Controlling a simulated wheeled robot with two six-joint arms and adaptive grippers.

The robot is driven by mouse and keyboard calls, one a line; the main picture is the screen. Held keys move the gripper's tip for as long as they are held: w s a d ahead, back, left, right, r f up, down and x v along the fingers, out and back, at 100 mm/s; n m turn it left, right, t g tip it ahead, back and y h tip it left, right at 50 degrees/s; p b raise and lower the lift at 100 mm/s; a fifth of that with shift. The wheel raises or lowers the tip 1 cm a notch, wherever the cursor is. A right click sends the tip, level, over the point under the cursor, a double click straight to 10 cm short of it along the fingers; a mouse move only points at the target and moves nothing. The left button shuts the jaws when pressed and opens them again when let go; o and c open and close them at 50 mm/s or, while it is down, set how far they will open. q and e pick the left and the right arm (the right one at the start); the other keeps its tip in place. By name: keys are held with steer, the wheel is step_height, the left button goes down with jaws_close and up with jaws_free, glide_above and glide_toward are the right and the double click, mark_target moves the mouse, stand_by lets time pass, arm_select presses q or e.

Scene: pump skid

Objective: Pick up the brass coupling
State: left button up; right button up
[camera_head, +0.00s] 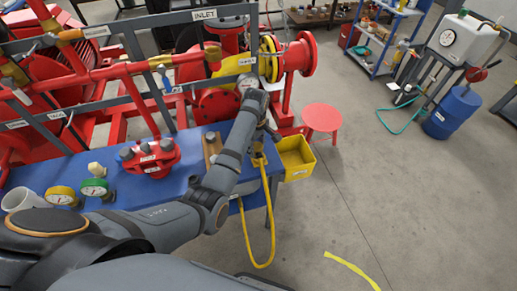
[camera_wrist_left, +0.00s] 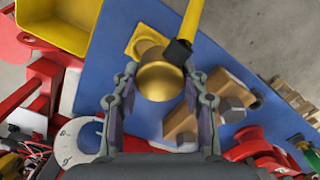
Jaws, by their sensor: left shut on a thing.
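The brass coupling (camera_wrist_left: 160,82) shows in the left wrist view as a round brass body between my two fingers. A black collar (camera_wrist_left: 178,52) and a yellow hose (camera_wrist_left: 191,22) show beside it. My left gripper (camera_head: 263,138) is shut on the coupling above the right end of the blue bench (camera_head: 190,200). In the head view the coupling is mostly hidden by the gripper, and the yellow hose (camera_head: 272,225) hangs in a loop past the bench edge. My right gripper is not in view.
A yellow bin (camera_head: 297,158) stands just right of the bench end. A wooden block with grey fittings (camera_wrist_left: 205,108) lies close to the fingers. A red flanged part (camera_head: 150,158) and gauges (camera_head: 94,188) are further left. Red pump pipework (camera_head: 215,105) stands behind.

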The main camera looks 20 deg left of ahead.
arm_select(q)
steer(key=s+r+p, duration=0.5)
steer(key=s+r, duration=0.2)
steer(key=s, duration=0.4)
steer(key=shift+s+a, duration=0.3)
steer(key=shift+r, duration=0.1)
